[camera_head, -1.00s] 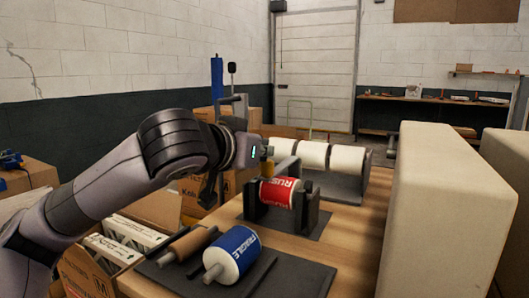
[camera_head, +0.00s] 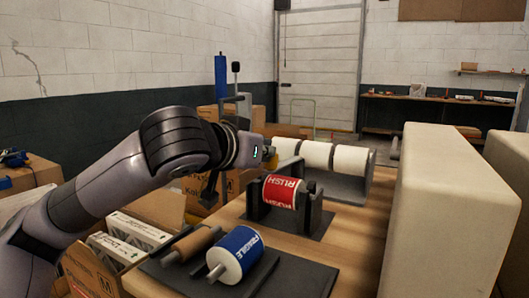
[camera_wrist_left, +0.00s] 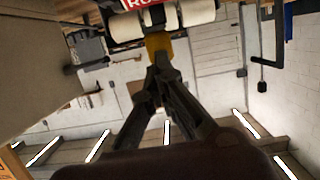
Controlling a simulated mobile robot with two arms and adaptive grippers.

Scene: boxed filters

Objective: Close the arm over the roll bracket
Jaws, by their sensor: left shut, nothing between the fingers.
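The roll bracket (camera_head: 312,212) is a dark stand on the table with two uprights. A red roll marked RUSH (camera_head: 283,191) lies across it, partly hidden by the uprights. I cannot make out the bracket's swinging arm clearly. My left gripper (camera_head: 269,152) is above and behind the red roll, apart from it, in front of the row of white rolls (camera_head: 318,155). In the left wrist view its fingers (camera_wrist_left: 157,45) are together and empty, with yellow at the tips, and the red roll (camera_wrist_left: 140,3) shows at the top edge. My right gripper is not in view.
A blue FRAGILE roll (camera_head: 236,254) and a brown core (camera_head: 192,245) lie on a dark mat at the front. Large pale blocks (camera_head: 450,210) stand on the right. Open cartons (camera_head: 95,270) stand at the left. Bare tabletop (camera_head: 352,225) lies right of the bracket.

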